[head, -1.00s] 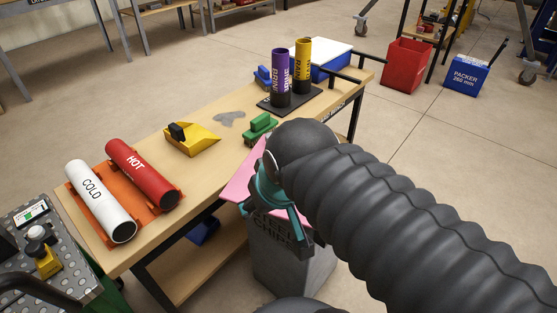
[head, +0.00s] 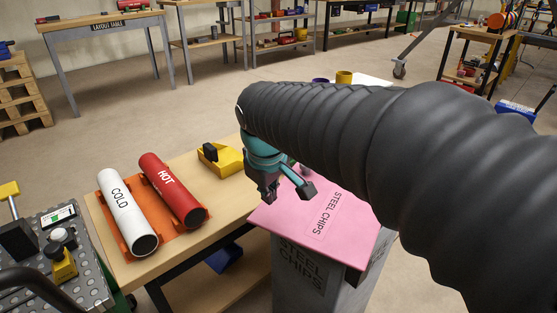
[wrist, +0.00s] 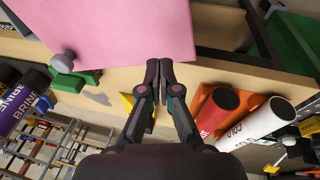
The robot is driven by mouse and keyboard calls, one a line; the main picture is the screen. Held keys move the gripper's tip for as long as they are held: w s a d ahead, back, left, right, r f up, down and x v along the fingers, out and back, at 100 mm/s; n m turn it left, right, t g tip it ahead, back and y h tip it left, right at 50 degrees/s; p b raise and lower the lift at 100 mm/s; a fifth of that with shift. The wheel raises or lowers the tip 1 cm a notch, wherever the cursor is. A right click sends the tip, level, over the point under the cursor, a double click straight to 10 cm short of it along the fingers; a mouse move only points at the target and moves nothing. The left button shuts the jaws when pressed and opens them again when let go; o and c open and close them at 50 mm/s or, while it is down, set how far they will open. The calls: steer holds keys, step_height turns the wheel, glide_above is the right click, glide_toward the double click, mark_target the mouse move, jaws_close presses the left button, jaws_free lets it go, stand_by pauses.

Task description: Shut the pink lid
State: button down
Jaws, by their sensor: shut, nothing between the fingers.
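The pink lid (head: 290,214), labelled STEEL CHIPS, lies over the top of a grey bin (head: 300,268) with the same words on its side. I cannot tell whether it sits fully down on the rim. My gripper (head: 287,190) shows above the lid's far left part in the head view. In the wrist view my gripper (wrist: 158,68) has its fingertips together and empty, just beside the edge of the pink lid (wrist: 125,25). A grey knob (wrist: 64,61) shows at the lid's edge there. My arm hides part of the lid's far side in the head view.
A wooden bench (head: 222,205) stands behind and left of the bin. It carries a white COLD pipe (head: 127,212) and a red HOT pipe (head: 172,190) on an orange stand, and a yellow block (head: 225,160). A purple pipe (wrist: 14,108) and a green block (wrist: 75,80) show in the wrist view.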

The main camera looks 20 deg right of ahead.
steer(key=w+d+r+n+g+h+b, duration=0.1)
steer(key=w+d+r+n, duration=0.2)
steer(key=n, duration=0.4)
steer(key=w+r+n+h, duration=0.2)
steer(key=w+r+n, duration=0.2)
steer(key=w+n, duration=0.25)
steer(key=n+b, duration=0.2)
steer(key=n, duration=0.2)
glide_toward(291, 182)
steer(key=shift+m, duration=0.25)
steer(key=x, duration=0.5)
steer(key=shift+a+f, duration=0.1)
steer(key=shift+a, duration=0.1)
steer(key=shift+w+d+r, duration=0.1)
steer(key=shift+w+d, duration=0.1)
steer(key=shift+d, duration=0.35)
steer(key=shift+w+d+r, duration=0.15)
steer(key=shift+w+d, duration=0.1)
steer(key=shift+d, duration=0.3)
steer(key=shift+w+d, duration=0.25)
steer(key=shift+d, duration=0.4)
